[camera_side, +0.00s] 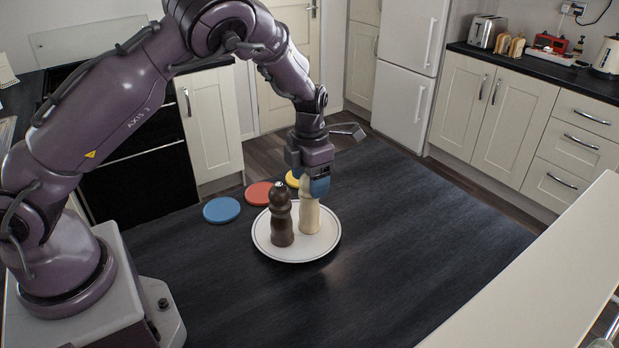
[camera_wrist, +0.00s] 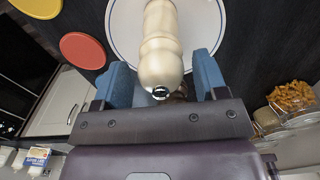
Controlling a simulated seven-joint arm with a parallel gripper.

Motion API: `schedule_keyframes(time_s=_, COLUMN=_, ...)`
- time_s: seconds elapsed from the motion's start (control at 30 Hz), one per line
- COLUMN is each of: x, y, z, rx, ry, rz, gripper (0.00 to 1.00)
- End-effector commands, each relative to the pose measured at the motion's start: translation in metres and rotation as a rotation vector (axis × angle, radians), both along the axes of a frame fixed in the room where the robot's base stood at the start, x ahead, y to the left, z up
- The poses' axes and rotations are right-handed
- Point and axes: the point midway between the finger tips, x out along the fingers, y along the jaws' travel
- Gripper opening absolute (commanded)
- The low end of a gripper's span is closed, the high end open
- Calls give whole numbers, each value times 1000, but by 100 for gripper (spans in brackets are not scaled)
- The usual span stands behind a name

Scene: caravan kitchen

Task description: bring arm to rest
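A white plate with a dark rim line (camera_side: 324,244) lies on the dark worktop. A dark brown mill (camera_side: 281,220) and a cream mill (camera_side: 309,214) stand upright on it, side by side. My gripper (camera_side: 314,187) points down at the top of the cream mill. In the wrist view the cream mill (camera_wrist: 161,45) is between the two blue fingers (camera_wrist: 164,82), with a gap on each side, so my gripper is open around it. The fingers hide the cream mill's top in the side view. The dark mill is mostly hidden in the wrist view.
A blue disc (camera_side: 221,210), a red disc (camera_side: 257,193) and a yellow disc (camera_side: 292,179) lie behind the plate. The worktop right of the plate (camera_side: 430,235) is clear. A pale counter (camera_side: 550,280) borders the right. Glass jars of pasta (camera_wrist: 292,100) show in the wrist view.

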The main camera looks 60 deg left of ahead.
Motion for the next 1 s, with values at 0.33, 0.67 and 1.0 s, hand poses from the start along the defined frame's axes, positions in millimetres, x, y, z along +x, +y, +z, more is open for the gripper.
schedule_keyframes(time_s=0.33, x=1, y=-1, z=27, rx=0, ry=-5, rz=-2, gripper=66)
schedule_keyframes(time_s=0.67, x=1, y=-1, z=67, rx=-1, ry=-4, rz=-2, gripper=66)
schedule_keyframes(time_s=1.0, x=0, y=0, z=80, rx=0, ry=0, rz=0, gripper=66)
